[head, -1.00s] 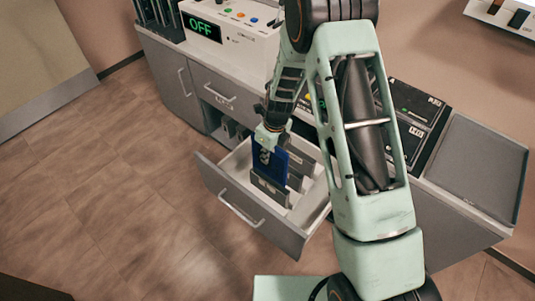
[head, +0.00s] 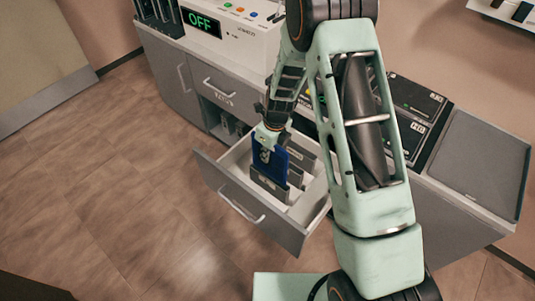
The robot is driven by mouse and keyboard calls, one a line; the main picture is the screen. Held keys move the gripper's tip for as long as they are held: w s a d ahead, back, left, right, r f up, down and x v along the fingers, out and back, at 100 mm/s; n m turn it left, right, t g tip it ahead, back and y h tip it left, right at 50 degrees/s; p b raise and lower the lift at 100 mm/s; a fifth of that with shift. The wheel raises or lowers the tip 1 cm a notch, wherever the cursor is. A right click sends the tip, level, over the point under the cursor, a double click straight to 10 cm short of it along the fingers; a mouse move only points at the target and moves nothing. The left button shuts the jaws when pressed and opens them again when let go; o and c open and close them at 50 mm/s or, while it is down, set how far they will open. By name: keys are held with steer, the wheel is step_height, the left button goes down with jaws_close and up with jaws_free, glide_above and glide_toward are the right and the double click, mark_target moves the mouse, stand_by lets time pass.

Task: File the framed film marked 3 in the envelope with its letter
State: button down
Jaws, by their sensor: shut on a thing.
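The framed film marked 3 (head: 267,164) is a dark blue sheet with a pale 3 on its upper left. My gripper (head: 265,144) is shut on its top edge and holds it upright over the open drawer (head: 240,199). Grey envelopes (head: 271,187) stand in a row in the drawer. The film's lower edge is hidden behind the front envelope; I cannot tell whether it is inside that envelope or behind it. The letters on the envelopes are too small to read.
A white machine with a green OFF display (head: 201,23) stands on the cabinet top. Black boxes (head: 415,110) and a grey tray (head: 476,160) lie to the right, beyond my arm. The floor (head: 90,200) left of the drawer is clear.

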mark_target(272, 152)
steer(key=shift+f+b, duration=3.3)
steer(key=shift+f, duration=1.35)
steer(key=c, duration=2)
jaws_free()
steer(key=r, duration=0.4)
steer(key=d+r, duration=0.1)
steer(key=r, duration=0.3)
steer(key=s+r, duration=0.1)
steer(key=r, duration=0.3)
steer(key=shift+d, duration=0.2)
step_height(272, 152, up, 6)
steer(key=p, duration=0.6)
